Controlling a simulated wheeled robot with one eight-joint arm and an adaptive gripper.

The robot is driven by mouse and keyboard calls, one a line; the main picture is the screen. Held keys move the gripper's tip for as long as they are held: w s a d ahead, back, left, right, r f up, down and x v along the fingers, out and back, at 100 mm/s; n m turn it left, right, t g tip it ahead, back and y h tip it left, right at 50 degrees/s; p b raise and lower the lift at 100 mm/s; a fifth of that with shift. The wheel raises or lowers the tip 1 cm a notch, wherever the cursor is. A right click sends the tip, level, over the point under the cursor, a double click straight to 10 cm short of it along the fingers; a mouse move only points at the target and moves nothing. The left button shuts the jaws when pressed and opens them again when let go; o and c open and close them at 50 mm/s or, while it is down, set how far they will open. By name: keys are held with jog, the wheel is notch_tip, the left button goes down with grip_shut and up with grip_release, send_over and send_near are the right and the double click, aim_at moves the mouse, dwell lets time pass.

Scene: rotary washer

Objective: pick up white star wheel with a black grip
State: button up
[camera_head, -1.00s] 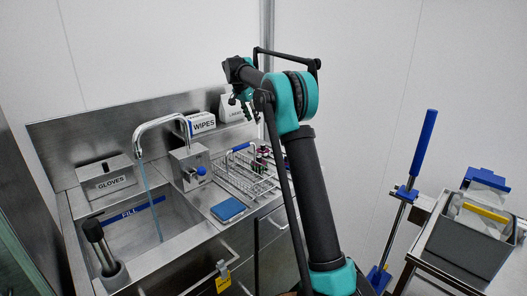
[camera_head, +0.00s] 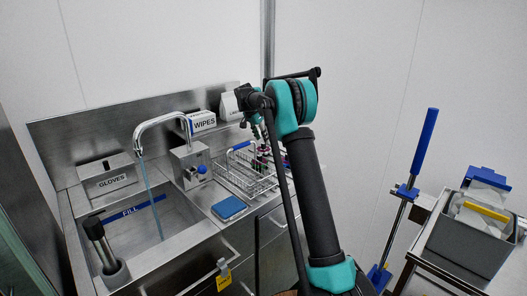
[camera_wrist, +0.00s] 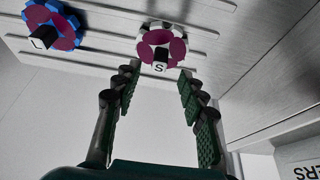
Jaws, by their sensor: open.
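The white star wheel (camera_wrist: 178,33) has a white rim, purple faces and a black grip (camera_wrist: 160,58) marked S. It shows at the top middle of the wrist view. My gripper (camera_wrist: 158,82) is open and empty, and the wheel lies beyond its fingertips, between their lines. A blue wheel (camera_wrist: 66,25) with purple parts and a black grip marked L is to its left. In the head view my gripper (camera_head: 252,126) is over the wire rack, and my arm partly hides the wheels there.
The wire rack (camera_head: 240,178) stands right of the sink (camera_head: 185,222) and the running faucet (camera_head: 160,122). A wipes box (camera_head: 203,121) is behind. A blue sponge (camera_head: 229,208) lies in front of the rack. A grey bin (camera_head: 465,240) stands at the right.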

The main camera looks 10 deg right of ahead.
aim_at(263, 147)
jog(key=x, duration=0.4)
jog(key=shift+f, duration=0.15)
grip_shut()
